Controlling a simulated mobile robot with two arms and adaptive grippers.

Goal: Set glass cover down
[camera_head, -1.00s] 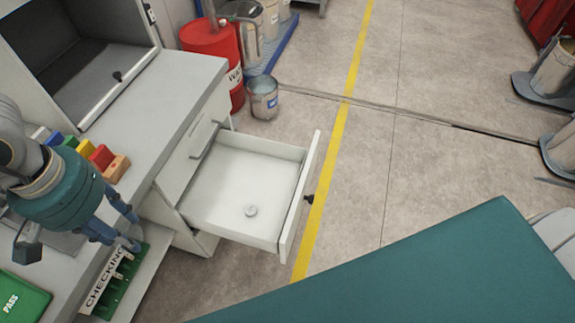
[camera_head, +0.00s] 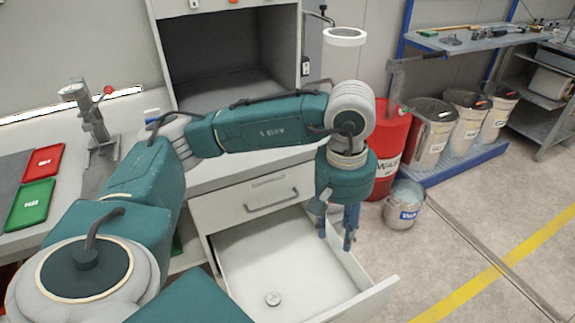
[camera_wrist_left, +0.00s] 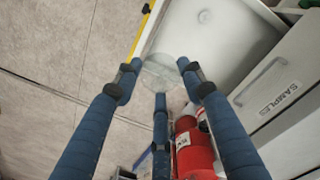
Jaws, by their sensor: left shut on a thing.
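My left gripper (camera_head: 340,226) hangs fingers down over the right side of the open drawer (camera_head: 235,268) in the head view. In the left wrist view its three blue fingers (camera_wrist_left: 160,80) are closed around a clear round disc, which appears to be the glass cover (camera_wrist_left: 158,68). The cover is hard to make out in the head view. The drawer's white floor lies below the gripper. My right gripper is out of view.
The drawer front (camera_head: 365,300) stands out from the cabinet. A red barrel (camera_head: 390,150) and a metal bucket (camera_head: 404,205) stand just right of my gripper. Most of the drawer floor is bare. Green and red trays (camera_head: 30,205) lie on the left bench.

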